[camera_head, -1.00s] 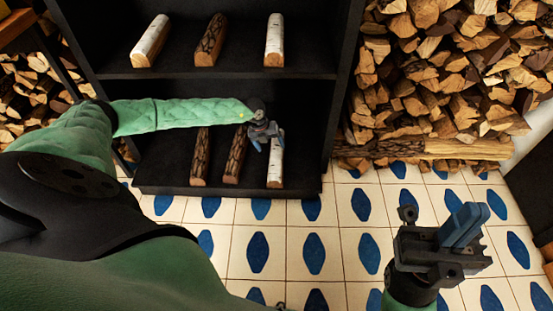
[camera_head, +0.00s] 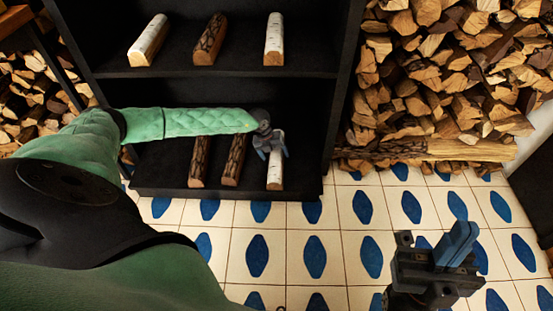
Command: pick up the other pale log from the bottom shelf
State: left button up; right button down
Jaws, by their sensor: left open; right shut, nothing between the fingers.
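A pale birch log (camera_head: 275,174) lies on the bottom shelf (camera_head: 218,187) of the black rack, at its right end, pointing out toward the front. My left gripper (camera_head: 271,152) is open over this log, its fingers pointing down at the log's upper part; whether they touch it I cannot tell. The gripper hides the log's far end. Two dark-barked logs lie to its left on the same shelf, one in the middle (camera_head: 233,163) and one further left (camera_head: 199,165). My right gripper (camera_head: 462,238) is shut and empty, above the tiled floor at the lower right.
The upper shelf (camera_head: 235,66) holds a pale log (camera_head: 149,40) at left, a dark log (camera_head: 210,40) in the middle and another pale log (camera_head: 274,39) at right. A large stack of split firewood (camera_head: 450,80) stands right of the rack. The tiled floor (camera_head: 340,225) in front is clear.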

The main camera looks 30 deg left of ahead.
pick_arm(q)
jog(key=shift+f, duration=0.15)
dwell(0.3)
jog(key=c, duration=1.5)
